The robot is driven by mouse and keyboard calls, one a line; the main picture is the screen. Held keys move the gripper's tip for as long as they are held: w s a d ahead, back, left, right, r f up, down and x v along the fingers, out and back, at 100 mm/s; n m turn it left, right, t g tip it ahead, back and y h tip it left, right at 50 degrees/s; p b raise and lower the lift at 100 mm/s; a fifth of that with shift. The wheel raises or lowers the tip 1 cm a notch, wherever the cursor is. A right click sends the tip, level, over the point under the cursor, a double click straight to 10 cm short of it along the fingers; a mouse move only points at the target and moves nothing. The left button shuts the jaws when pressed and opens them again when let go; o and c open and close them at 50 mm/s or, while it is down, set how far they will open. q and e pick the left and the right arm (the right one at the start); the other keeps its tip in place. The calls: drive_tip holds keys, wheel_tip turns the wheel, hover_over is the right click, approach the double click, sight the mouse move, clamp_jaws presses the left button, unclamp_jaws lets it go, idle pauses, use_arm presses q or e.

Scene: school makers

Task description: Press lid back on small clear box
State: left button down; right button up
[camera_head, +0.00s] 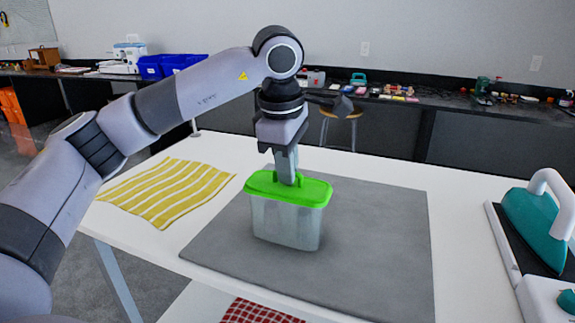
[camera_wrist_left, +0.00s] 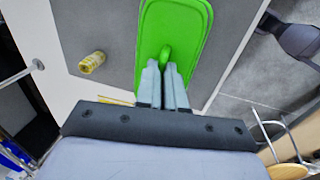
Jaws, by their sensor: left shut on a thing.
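The small clear box (camera_head: 285,224) stands upright on the grey mat. Its bright green lid (camera_head: 309,193) lies over the box's top; I cannot tell whether it is fully seated all round. My left gripper (camera_head: 288,178) comes straight down from above and is shut on the lid's small raised handle. In the left wrist view the green lid (camera_wrist_left: 190,25) lies under my fingers, with the handle between the left gripper's fingertips (camera_wrist_left: 165,66). The box body is hidden below the lid there. My right gripper is in neither view.
The grey mat (camera_head: 380,240) covers much of the white table and is clear right of the box. A yellow striped cloth (camera_head: 168,190) lies left, a teal iron (camera_head: 535,225) right. A small yellow roll (camera_wrist_left: 92,62) lies on the mat in the left wrist view.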

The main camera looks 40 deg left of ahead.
use_arm(q)
drive_tip(key=shift+f+b, duration=0.5)
drive_tip(key=shift+f, duration=0.25)
idle(0.5)
idle(0.4)
drive_tip(key=c, duration=1.2)
unclamp_jaws()
drive_tip(key=shift+o, duration=0.2)
drive_tip(key=r, duration=0.4)
drive_tip(key=s+r, duration=0.1)
drive_tip(key=r, duration=0.1)
drive_tip(key=shift+d+p, duration=0.15)
drive_tip(key=shift+p, duration=0.15)
drive_tip(key=shift+s+r, duration=0.2)
drive_tip(key=shift+r, duration=0.35)
